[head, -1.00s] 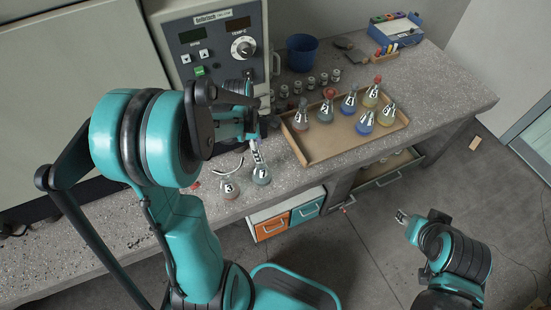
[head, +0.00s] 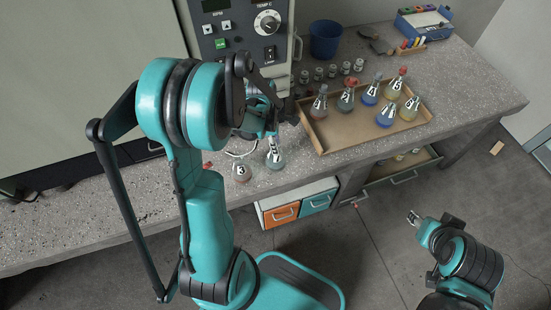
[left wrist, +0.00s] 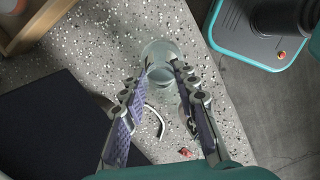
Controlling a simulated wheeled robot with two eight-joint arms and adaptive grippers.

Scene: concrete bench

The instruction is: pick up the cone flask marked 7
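A cone flask (head: 275,158) with grey-green liquid stands upright on the bench, just below my left gripper (head: 271,132); its tag is too small to read surely. In the left wrist view this flask (left wrist: 160,50) shows between and beyond the fingertips of my open left gripper (left wrist: 158,75); I cannot tell whether they touch it. Several more tagged flasks stand in the tray, including a blue one (head: 387,116); I cannot surely read a 7. My right gripper (head: 413,218) is low over the floor, its fingers unclear.
A shallow brown tray (head: 335,146) lies right of the flask. The control-panel machine (head: 240,40) stands close behind my left gripper. Small jars (head: 332,71), a blue bucket (head: 325,40) and a blue box (head: 424,22) are farther back. The bench's front edge is near.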

